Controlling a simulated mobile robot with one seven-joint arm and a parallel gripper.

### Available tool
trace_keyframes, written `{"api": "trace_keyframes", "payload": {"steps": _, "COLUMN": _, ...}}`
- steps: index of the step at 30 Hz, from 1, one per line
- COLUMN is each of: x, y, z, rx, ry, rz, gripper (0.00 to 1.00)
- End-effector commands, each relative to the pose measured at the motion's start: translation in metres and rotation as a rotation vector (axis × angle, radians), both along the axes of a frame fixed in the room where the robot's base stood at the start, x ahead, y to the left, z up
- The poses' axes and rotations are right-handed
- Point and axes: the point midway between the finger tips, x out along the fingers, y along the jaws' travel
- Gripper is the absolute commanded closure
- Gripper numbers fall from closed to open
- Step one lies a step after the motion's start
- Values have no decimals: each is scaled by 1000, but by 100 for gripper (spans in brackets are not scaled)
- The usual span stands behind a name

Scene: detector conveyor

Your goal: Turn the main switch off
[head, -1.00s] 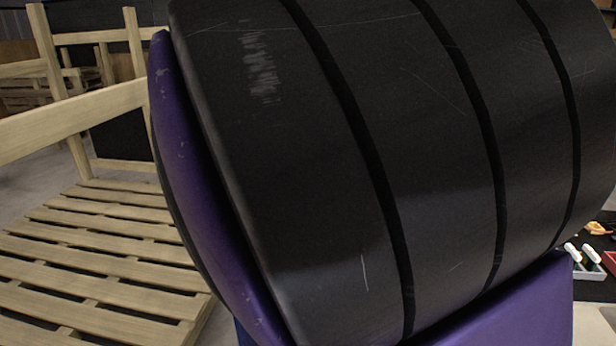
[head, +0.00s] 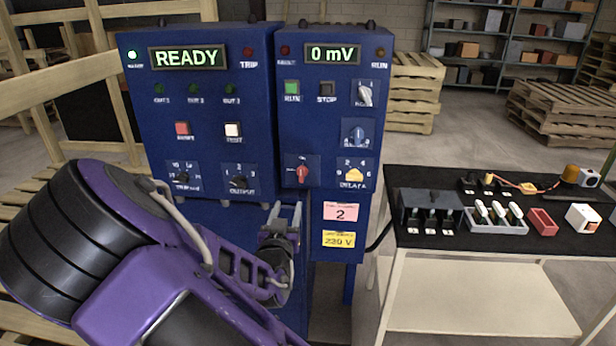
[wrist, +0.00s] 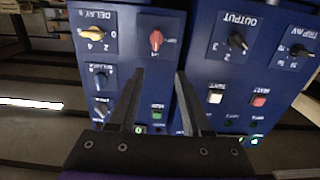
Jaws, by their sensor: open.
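A red rotary knob (head: 302,172) sits low on the left side of the right-hand blue cabinet (head: 345,95); its small label is not legible, but it looks like the main switch. Its handle stands near upright. It also shows in the wrist view (wrist: 156,40), ahead of the fingers and between their lines. My gripper (head: 287,206) is open and empty, just below and left of the knob in the head view, apart from it. The wrist view shows its two fingers (wrist: 160,72) spread with nothing between them.
The left cabinet (head: 205,100) reads READY with a green lamp lit; the right one reads 0 mV. A yellow delay knob (head: 354,173) and a blue knob (head: 357,133) lie close to the red knob. A black-topped table (head: 480,252) with small parts stands to the right.

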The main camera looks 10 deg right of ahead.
Motion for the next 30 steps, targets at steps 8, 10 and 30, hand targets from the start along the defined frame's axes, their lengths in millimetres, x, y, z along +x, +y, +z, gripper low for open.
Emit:
{"api": "trace_keyframes", "payload": {"steps": 8, "x": 7, "y": -8, "z": -2, "rx": 11, "ry": -33, "rz": -12, "gripper": 51}}
{"api": "trace_keyframes", "payload": {"steps": 10, "x": 17, "y": -11, "z": -2, "rx": 10, "ry": -34, "rz": -11, "gripper": 51}}
{"api": "trace_keyframes", "payload": {"steps": 30, "x": 146, "y": -53, "z": -2, "rx": 8, "ry": -30, "rz": -10, "gripper": 51}}
